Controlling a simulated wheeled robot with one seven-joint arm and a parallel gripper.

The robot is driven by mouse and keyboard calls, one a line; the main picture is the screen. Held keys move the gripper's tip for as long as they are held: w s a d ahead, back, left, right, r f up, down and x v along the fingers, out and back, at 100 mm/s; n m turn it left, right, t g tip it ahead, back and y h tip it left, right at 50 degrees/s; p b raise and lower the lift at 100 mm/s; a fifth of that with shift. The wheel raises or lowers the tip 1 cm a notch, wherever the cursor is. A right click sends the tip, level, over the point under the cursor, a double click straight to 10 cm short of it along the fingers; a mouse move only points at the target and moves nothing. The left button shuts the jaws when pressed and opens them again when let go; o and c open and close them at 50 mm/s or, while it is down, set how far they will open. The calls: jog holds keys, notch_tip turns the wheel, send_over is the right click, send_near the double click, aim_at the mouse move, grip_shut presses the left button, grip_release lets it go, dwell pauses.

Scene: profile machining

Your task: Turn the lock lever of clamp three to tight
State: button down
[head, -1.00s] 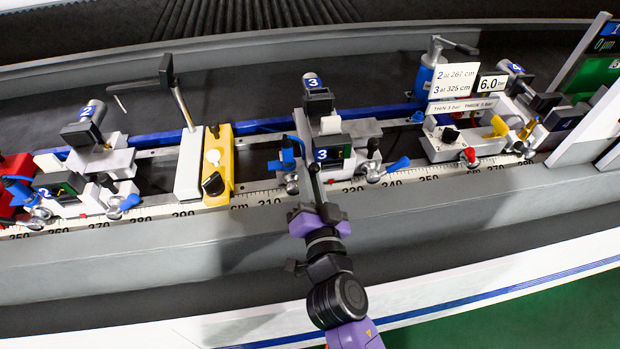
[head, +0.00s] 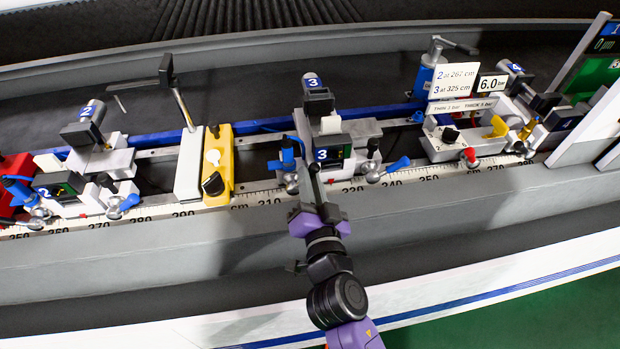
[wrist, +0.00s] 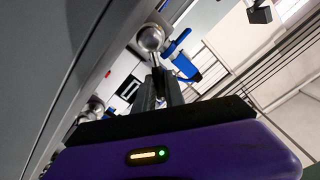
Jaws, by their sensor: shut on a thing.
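Clamp three (head: 330,127) stands on the rail at mid picture in the head view, with blue "3" labels. My gripper (head: 313,168) reaches up to the clamp's front left from below. The fingers partly hide the lever, so the exact grip is unclear.
A card (head: 454,80) reads "3 at 325 cm". A scale (head: 180,214) runs along the front edge.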

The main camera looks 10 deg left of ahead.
aim_at(288, 181)
dwell(0.3)
jog(key=a+n+b, duration=0.1)
jog(key=n, duration=0.2)
jog(key=s+a+n+b, duration=0.1)
jog(key=a+n+b, duration=0.1)
jog(key=n, duration=0.1)
jog(key=a+n+b, duration=0.1)
jog(key=n, duration=0.2)
jog(key=shift+s+a+r, duration=0.15)
jog(key=shift+a+r, duration=0.05)
jog(key=shift+r, duration=0.2)
jog(key=n, duration=0.1)
jog(key=a+n+b, duration=0.1)
jog(key=n, duration=0.1)
jog(key=a+n, duration=0.1)
jog(key=shift+s+f+n+b, duration=0.3)
jog(key=shift+f, duration=0.1)
jog(key=shift+s+a+f+n+b, duration=0.15)
jog(key=shift+a+f+n, duration=0.1)
jog(key=shift+n, duration=0.5)
jog(key=shift+a+f+n+b, duration=0.1)
jog(key=shift+a+f+n, duration=0.2)
jog(key=shift+n, duration=0.4)
jog(key=shift+s+a+f+n+b, duration=0.15)
jog(key=shift+a+f+n, duration=0.1)
jog(key=shift+n, duration=0.5)
jog(key=c, duration=1.4)
grip_release()
